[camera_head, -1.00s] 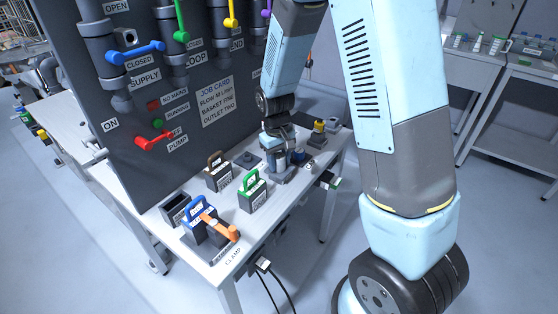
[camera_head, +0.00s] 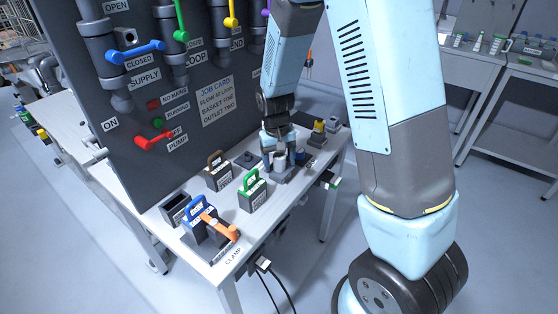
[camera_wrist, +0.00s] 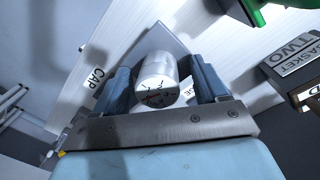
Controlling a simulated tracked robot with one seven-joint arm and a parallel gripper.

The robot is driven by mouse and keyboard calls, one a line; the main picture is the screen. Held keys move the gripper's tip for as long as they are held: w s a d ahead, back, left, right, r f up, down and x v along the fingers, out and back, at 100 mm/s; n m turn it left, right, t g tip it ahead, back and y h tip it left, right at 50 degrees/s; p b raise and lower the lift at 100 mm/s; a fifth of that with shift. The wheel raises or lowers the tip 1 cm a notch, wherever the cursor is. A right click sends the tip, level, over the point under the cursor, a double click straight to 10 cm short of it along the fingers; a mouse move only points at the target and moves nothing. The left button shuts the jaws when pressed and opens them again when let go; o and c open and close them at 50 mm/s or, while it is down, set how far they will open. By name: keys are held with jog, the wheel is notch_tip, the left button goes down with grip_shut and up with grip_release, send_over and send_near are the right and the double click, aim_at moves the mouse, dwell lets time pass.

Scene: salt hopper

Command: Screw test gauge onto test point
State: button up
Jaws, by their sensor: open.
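A silver-grey cylinder with dark marks on its round end face (camera_wrist: 157,93), which looks like the test gauge, stands between my fingers in the wrist view. In the head view it shows as a small pale cylinder (camera_head: 280,160) on a grey block (camera_head: 283,175). My gripper (camera_wrist: 163,74) is open, with one blue finger on each side of the cylinder. Whether either finger touches it I cannot tell. In the head view my gripper (camera_head: 276,149) is low over the bench. I cannot make out the test point for certain.
A green-handled block (camera_head: 253,191), a brown-handled block (camera_head: 217,172) and a blue-handled block (camera_head: 196,212) stand to the left on the bench. An orange clamp lever (camera_head: 220,226) is near the front corner. A dark valve panel (camera_head: 180,90) rises behind.

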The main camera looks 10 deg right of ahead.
aim_at(276, 155)
notch_tip(276, 155, up, 12)
jog(key=s+d+r+t+y, duration=0.1)
jog(key=s+d+r, duration=0.3)
jog(key=r, duration=0.3)
jog(key=s+d+r+t, duration=0.2)
jog(key=s+d+r, duration=0.2)
jog(key=s+r, duration=0.15)
jog(key=s+d+r+m+t, duration=0.1)
jog(key=s+d+r, duration=0.1)
jog(key=s, duration=0.4)
jog(key=s+d+r+t, duration=0.1)
jog(key=s+d+r, duration=0.1)
jog(key=s, duration=0.4)
jog(key=shift+d+r+m+t, duration=0.3)
jog(key=shift+r+m+t, duration=0.1)
jog(key=shift+r, duration=0.4)
jog(key=shift+s, duration=0.1)
